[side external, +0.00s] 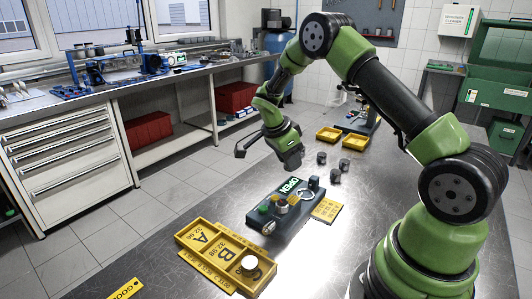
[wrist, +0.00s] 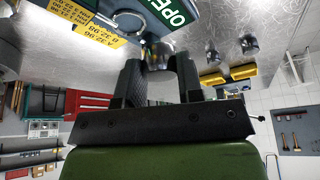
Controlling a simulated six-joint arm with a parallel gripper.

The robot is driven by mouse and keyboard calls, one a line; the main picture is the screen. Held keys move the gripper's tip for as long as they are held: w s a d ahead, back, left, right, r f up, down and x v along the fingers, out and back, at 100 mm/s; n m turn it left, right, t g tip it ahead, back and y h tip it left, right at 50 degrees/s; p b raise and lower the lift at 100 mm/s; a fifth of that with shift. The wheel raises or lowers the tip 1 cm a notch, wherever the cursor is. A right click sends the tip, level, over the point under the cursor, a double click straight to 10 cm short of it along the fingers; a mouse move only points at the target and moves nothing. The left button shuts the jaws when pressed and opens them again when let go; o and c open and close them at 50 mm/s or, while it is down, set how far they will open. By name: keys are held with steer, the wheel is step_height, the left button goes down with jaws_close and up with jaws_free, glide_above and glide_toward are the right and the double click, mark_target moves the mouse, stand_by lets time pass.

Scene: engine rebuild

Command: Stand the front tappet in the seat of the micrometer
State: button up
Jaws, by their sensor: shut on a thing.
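My gripper (wrist: 158,70) is shut on a grey metal tappet (wrist: 157,53), seen between its two dark fingers in the wrist view. The held tappet is too small to make out there. The micrometer (side external: 303,193) is a pale curved frame on a dark base (side external: 283,222) with a green OPEN display (side external: 290,186). Its seat is too small to make out clearly. Several dark tappets (side external: 334,175) stand on the table to the right of my gripper.
A yellow plate (side external: 327,210) lies right of the base. Yellow bins (side external: 328,135) stand farther back. The table's left front is mostly bare.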

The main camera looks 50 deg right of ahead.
mark_target(310, 195)
steer(key=shift+s+d+f+m+g+y, duration=0.1)
steer(key=shift+s+f+m+g+y, duration=0.25)
steer(key=shift+s+f+m, duration=0.8)
steer(key=shift+s+d+f+m+g+y, duration=0.1)
steer(key=shift+s+f+m+g+y, duration=0.25)
steer(key=shift+f+m, duration=0.9)
steer(key=shift+s+d+f+m+g+y, duration=0.15)
steer(key=shift+s+f+m+y, duration=0.45)
steer(key=shift+m, duration=1.1)
steer(key=shift+s+f, duration=0.1)
steer(key=shift+s, duration=0.15)
steer(key=o, duration=1)
steer(key=shift+c, duration=0.3)
steer(key=shift+d, duration=0.1)
steer(key=shift+c, duration=0.2)
